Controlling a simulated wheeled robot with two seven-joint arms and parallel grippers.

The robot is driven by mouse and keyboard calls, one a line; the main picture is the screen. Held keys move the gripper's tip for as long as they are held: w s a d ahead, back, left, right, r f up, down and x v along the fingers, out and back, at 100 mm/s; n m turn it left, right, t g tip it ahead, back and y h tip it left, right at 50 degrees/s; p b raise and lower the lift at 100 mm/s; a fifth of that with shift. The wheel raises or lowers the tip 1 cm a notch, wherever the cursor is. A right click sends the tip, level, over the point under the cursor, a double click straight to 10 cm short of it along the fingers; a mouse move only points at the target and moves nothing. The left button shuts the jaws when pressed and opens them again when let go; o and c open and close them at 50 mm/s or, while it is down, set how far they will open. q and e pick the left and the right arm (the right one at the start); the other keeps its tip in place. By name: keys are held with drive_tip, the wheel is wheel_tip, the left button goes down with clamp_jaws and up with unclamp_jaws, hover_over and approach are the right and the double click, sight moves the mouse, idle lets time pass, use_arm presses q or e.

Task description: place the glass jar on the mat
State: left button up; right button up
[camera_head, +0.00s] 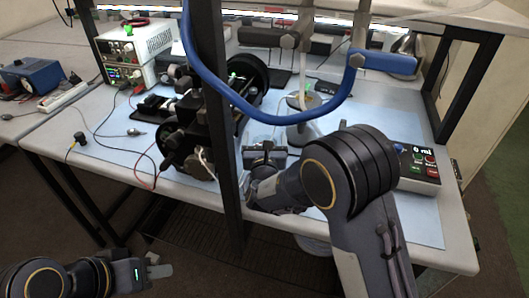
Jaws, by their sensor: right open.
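A light blue mat (424,222) covers much of the table top, on both sides of a dark upright post. I cannot make out the glass jar for certain. A faint clear shape seems to stand on the blue surface just beyond my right gripper, but its outline is too weak to tell. My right gripper (264,153) is open over the front part of the table, just right of the post, and my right arm hides the mat behind it. My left gripper (158,266) is low at the bottom left, off the table; its finger gap is unclear.
The dark post (222,130) and a blue curved tube (262,116) stand close to my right gripper. Black machinery (190,125) is left of the post. A white power supply (126,50) stands at back left.

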drive_tip(key=shift+w, duration=0.15)
drive_tip(key=c, duration=1.4)
drive_tip(key=shift+c, duration=1)
drive_tip(key=shift+r, duration=0.15)
